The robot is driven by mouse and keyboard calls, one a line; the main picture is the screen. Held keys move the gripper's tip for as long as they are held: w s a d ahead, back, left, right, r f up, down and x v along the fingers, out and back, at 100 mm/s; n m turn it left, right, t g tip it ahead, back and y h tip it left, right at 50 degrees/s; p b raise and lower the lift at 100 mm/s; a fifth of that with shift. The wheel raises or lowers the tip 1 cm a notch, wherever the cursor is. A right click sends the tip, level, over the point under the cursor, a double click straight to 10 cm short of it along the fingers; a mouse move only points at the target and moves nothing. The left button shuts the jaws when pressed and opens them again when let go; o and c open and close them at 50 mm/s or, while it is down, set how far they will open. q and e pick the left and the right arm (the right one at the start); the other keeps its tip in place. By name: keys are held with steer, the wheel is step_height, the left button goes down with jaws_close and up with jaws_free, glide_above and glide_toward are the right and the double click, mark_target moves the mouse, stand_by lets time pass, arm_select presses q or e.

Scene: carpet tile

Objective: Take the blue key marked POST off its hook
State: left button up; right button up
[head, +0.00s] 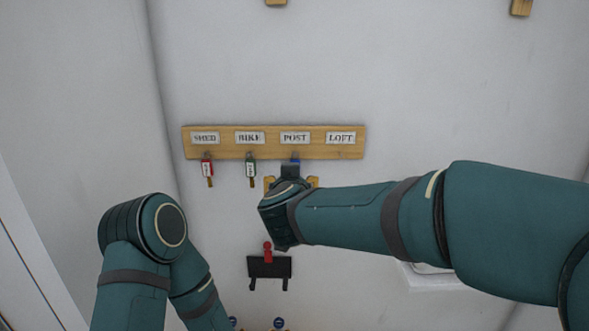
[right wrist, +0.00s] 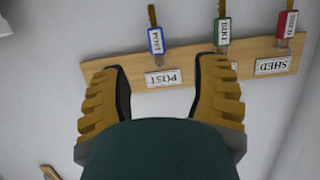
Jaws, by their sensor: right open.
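The blue key marked POST (right wrist: 156,40) hangs from the wooden key board. In the head view only a bit of its blue top (head: 295,161) shows above my right gripper (head: 291,184), which hides the rest. In the right wrist view, turned upside down, my right gripper (right wrist: 160,66) is open and empty. Its two yellow-padded fingers stand apart, with the POST label and the key between their lines; the key appears just past the fingertips, not touched. My left arm is at lower left in the head view; its gripper is out of view.
The wooden board (head: 225,150) carries labels SHED, BIKE, POST and LOFT. A red key (head: 207,167) hangs under SHED and a green key (head: 250,168) under BIKE, left of POST. No key shows under LOFT. A black bracket (head: 269,268) with a red piece is lower on the wall.

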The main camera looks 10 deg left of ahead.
steer(key=x, duration=0.4)
steer(key=b+x, duration=0.1)
steer(key=x, duration=0.8)
steer(key=shift+w+d+f, duration=0.15)
steer(key=shift+w+d, duration=0.15)
steer(key=shift+c, duration=0.2)
jaws_close()
